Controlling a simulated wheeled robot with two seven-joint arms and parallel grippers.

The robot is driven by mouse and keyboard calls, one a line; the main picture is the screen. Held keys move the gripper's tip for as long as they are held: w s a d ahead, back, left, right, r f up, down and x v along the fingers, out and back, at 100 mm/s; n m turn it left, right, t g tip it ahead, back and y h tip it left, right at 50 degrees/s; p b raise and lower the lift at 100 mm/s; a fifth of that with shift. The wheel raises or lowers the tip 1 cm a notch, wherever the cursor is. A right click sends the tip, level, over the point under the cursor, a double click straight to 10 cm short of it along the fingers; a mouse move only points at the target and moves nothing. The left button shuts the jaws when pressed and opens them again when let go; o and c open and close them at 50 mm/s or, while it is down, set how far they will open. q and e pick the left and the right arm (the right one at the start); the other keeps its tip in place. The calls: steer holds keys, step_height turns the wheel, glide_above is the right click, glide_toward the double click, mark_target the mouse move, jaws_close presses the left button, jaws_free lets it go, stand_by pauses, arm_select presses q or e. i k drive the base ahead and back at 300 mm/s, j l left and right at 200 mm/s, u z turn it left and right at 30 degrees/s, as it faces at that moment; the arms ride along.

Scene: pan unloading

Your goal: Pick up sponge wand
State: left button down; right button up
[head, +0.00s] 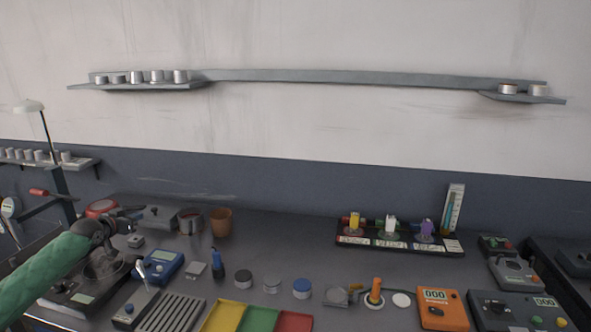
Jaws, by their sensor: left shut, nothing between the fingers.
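My left gripper (138,213) is dark, at the end of a green-sleeved arm that comes in from the left. It is shut and empty above the left part of the bench, near a grey box. I cannot tell for sure which thing is the sponge wand. An orange-handled upright piece (376,288) stands on a round base at the front right of centre, far from the gripper. A small blue upright piece (217,264) stands left of centre. My right gripper is not in view.
The dark bench (290,248) is clear in its middle back. A copper cup (221,222) stands near the gripper. A blue meter (160,266), a yellow-green-red tray (222,316), an orange meter (442,309) and a rack with coloured pieces (398,241) crowd the rest.

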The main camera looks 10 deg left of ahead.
mark_target(374, 297)
steer(key=k, duration=0.95)
